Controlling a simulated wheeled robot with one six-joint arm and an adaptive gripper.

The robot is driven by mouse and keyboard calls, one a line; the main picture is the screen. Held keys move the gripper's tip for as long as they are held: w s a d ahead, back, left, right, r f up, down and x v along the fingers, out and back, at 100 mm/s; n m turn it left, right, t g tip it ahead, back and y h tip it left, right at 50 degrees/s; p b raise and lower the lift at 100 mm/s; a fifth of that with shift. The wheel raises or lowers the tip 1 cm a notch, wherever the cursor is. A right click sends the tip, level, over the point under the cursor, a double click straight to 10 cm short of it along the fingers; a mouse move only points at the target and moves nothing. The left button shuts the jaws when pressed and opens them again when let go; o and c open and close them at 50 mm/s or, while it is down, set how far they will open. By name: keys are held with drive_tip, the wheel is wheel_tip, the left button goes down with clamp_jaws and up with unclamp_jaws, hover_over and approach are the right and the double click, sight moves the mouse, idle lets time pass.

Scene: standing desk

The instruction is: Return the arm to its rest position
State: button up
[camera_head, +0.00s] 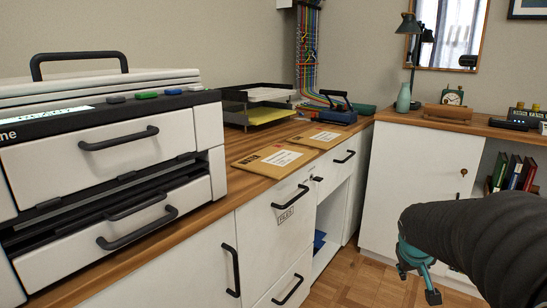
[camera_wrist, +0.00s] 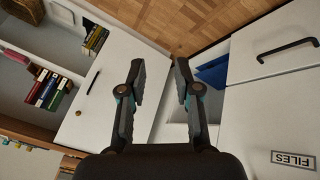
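My gripper (camera_head: 420,272) shows at the lower right of the head view, at the end of my dark-sleeved arm. It hangs in front of the white cabinets, above the wooden floor. In the wrist view my gripper (camera_wrist: 160,82) has its two dark fingers spread apart with a clear gap between them. Nothing is held between the fingers. Most of the arm behind the sleeve is outside the head view.
A wooden-topped counter (camera_head: 231,189) with a printer (camera_head: 105,150) and envelopes (camera_head: 276,160) runs along the left. A white cabinet (camera_head: 415,175) and a bookshelf with books (camera_head: 515,172) stand at the right. Bare floor (camera_head: 357,285) lies between.

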drive_tip(key=s+a+r+y+p, duration=0.1)
drive_tip(key=s+a+r+p, duration=0.2)
drive_tip(key=s+a+r, duration=0.2)
drive_tip(key=s+a+r+y+p, duration=0.2)
drive_tip(key=s+a+r, duration=0.3)
drive_tip(key=s+a, duration=0.6)
drive_tip(key=s+p, duration=0.1)
drive_tip(key=s, duration=0.3)
drive_tip(key=shift+s+a+r+t+y, duration=0.25)
drive_tip(key=shift+s+a+t+y, duration=0.05)
drive_tip(key=shift+s+a, duration=0.1)
drive_tip(key=shift+c, duration=0.2)
